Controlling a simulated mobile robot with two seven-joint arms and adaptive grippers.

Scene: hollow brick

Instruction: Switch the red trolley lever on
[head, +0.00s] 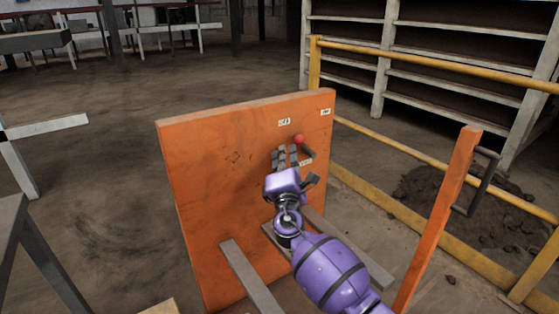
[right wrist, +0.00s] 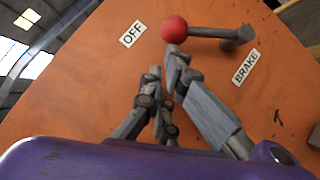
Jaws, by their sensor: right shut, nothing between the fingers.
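The red trolley lever has a round red knob (head: 299,139) and a grey metal arm, mounted on an upright orange panel (head: 205,165). In the right wrist view the knob (right wrist: 173,29) is at the top, and its arm (right wrist: 210,33) runs right to a pivot. An OFF label (right wrist: 132,35) is left of the knob, and a BRAKE label (right wrist: 246,66) lies below the pivot. My right gripper (head: 287,152) is shut and empty in front of the panel. In the wrist view its fingertips (right wrist: 163,62) are just below the knob; I cannot tell whether they touch it.
Another white label (head: 326,112), too small to read, is at the panel's upper right corner. An orange post with a grey handle (head: 480,185) stands right of my arm. Yellow railings (head: 430,62) and shelving (head: 430,45) lie behind. Open floor (head: 90,190) is at left.

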